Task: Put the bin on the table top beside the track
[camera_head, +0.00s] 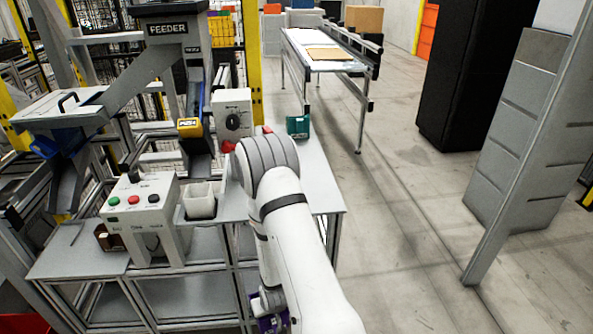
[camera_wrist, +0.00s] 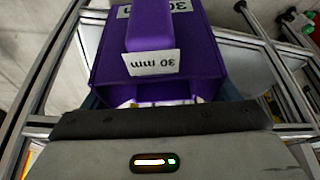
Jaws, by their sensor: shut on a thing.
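A purple bin (camera_wrist: 205,50) labelled "30 mm" fills the upper middle of the wrist view, close against my gripper (camera_wrist: 160,104). My gripper is shut on the bin; the exact contact is mostly hidden. In the head view a small part of the purple bin (camera_head: 270,323) shows at the bottom, beside my arm and low by the front of the bench frame. The grey table top (camera_head: 318,185) lies beyond it, partly covered by my arm. I cannot tell for sure which part is the track; a sloped feeder chute (camera_head: 150,75) stands at the left.
A green bin (camera_head: 298,127) stands at the table's far end. A white container (camera_head: 200,201) and a control box (camera_head: 145,215) with buttons stand left of my arm. A dial box (camera_head: 232,113) stands behind. The table's right part is clear, with open floor beyond.

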